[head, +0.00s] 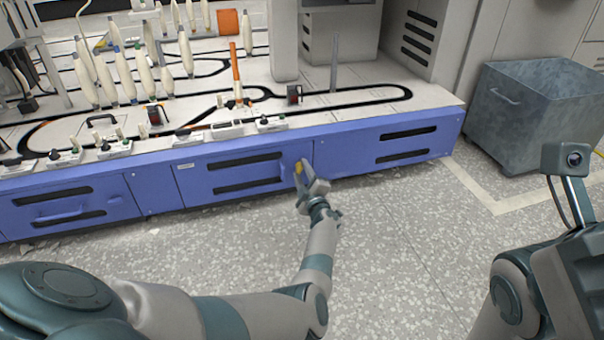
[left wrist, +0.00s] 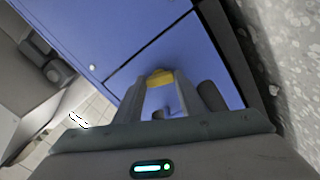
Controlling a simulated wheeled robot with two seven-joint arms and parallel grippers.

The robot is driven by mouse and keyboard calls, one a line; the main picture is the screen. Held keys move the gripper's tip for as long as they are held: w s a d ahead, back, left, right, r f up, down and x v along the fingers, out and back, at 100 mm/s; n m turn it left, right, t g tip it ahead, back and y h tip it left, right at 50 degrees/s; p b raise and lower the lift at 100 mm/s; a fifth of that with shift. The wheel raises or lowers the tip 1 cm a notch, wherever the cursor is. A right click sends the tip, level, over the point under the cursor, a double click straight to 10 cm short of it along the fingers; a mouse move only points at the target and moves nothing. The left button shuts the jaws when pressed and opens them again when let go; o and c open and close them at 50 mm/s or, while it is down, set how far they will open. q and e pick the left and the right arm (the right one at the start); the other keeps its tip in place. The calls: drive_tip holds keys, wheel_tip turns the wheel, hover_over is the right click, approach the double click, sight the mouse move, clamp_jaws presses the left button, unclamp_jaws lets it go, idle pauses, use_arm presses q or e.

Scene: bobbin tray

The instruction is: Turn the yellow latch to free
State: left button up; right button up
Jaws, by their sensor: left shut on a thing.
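The yellow latch (head: 298,168) sits on the blue front panel of the machine, near the seam at the right end of the slotted middle door. My left gripper (head: 303,175) reaches up to it from the front and covers part of it. In the left wrist view the yellow latch (left wrist: 160,78) lies between the two fingertips of the left gripper (left wrist: 160,90), which are shut on it. How far the latch is turned is hard to tell. Of my right arm, only part shows at the lower right of the head view; its gripper is out of the frame.
The blue panel (head: 350,155) has several dark slots and stands along the floor. Above it, the white machine top (head: 350,112) carries bobbins and a black track. A grey metal bin (head: 535,110) stands at the right. The speckled floor in front is clear.

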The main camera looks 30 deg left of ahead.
use_arm(q)
drive_tip(key=n, duration=0.3)
drive_tip(key=shift+b, duration=0.35)
drive_tip(key=shift+n, duration=0.5)
drive_tip(key=shift+s, duration=0.1)
drive_tip(key=o, duration=1)
drive_tip(key=shift+o, duration=0.2)
drive_tip(key=shift+d, duration=0.1)
